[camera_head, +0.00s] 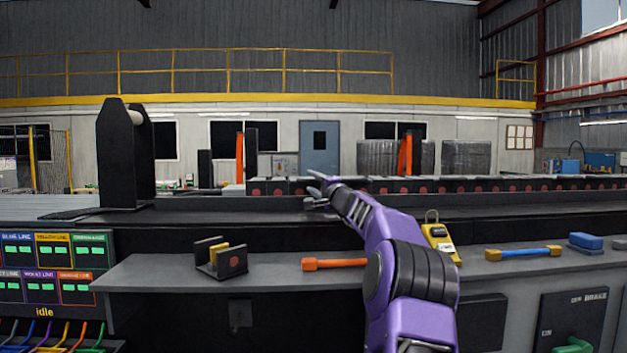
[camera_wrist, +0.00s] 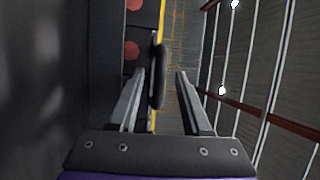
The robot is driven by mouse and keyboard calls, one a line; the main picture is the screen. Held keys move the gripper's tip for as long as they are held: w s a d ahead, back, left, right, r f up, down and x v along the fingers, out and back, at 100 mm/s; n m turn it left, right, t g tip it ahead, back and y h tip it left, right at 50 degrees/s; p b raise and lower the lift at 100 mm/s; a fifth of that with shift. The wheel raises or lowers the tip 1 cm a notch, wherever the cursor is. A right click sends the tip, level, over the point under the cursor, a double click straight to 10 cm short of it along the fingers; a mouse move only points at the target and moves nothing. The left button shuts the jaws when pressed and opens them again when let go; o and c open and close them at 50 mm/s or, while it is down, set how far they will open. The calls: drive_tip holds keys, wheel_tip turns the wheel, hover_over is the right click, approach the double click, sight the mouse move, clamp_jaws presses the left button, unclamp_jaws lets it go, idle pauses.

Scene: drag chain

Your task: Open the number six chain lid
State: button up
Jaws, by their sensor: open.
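A drag chain (camera_head: 480,185) of dark links with red round marks runs along the back of the bench in the head view. I can read no numbers on its links, so I cannot tell which lid is number six. My gripper (camera_head: 318,188) is at the chain's near side, left of centre. In the wrist view my gripper (camera_wrist: 161,84) is open. A dark, rounded, upright piece (camera_wrist: 158,62) shows between the fingers, nearer the left one; I cannot tell if it touches. Links with red marks (camera_wrist: 132,50) lie left of it. My arm hides part of the bench.
On the front shelf (camera_head: 150,272) are a black bracket (camera_head: 232,262) with a yellow part, an orange-handled tool (camera_head: 335,264), a yellow padlock (camera_head: 440,240), and a blue-and-yellow tool (camera_head: 523,252). A tall black stand (camera_head: 125,165) is at left.

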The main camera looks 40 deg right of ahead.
clamp_jaws()
idle(1.4)
